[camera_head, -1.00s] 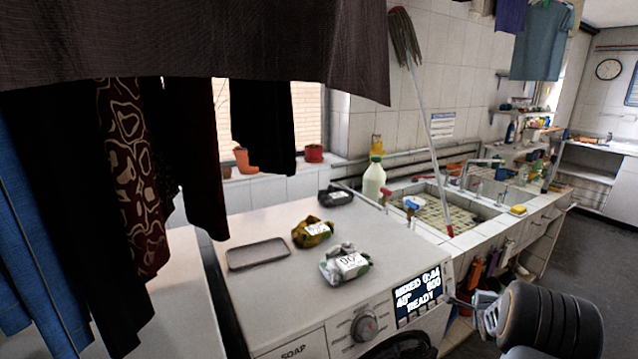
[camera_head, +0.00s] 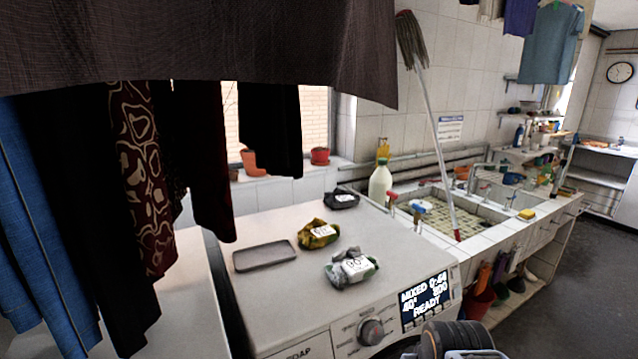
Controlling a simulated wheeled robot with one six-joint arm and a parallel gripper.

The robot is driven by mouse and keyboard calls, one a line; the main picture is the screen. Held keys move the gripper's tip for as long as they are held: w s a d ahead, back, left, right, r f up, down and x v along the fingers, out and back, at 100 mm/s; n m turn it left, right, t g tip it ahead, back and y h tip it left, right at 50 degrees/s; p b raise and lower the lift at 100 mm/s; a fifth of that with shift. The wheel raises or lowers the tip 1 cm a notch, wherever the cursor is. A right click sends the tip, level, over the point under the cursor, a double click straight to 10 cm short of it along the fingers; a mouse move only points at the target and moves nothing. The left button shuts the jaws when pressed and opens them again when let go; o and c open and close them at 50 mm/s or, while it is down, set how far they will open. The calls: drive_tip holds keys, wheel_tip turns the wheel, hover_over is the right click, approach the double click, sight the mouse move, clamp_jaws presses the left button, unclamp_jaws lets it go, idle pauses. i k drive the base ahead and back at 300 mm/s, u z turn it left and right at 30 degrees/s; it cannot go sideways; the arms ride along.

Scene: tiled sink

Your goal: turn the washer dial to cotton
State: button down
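The white washer (camera_head: 310,220) stands in the lower middle. Its grey round dial (camera_head: 371,331) is on the front panel near the bottom edge. The marks around the dial are too small to read. A dark rounded part of my own arm shows at the bottom edge, right of the dial and just below the display. My gripper is not visible, and the lower part of the washer's front is cut off.
On the washer top lie a grey tray (camera_head: 264,256) and several labelled bundles, one of them grey-white (camera_head: 350,267). Dark clothes hang across the upper left. A tiled sink (camera_head: 455,220) with a leaning mop (camera_head: 428,110) stands to the right. Open floor lies at far right.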

sight(373, 333)
drive_tip(key=z, duration=1.35)
drive_tip(key=k, duration=0.5)
drive_tip(key=u, duration=1.45)
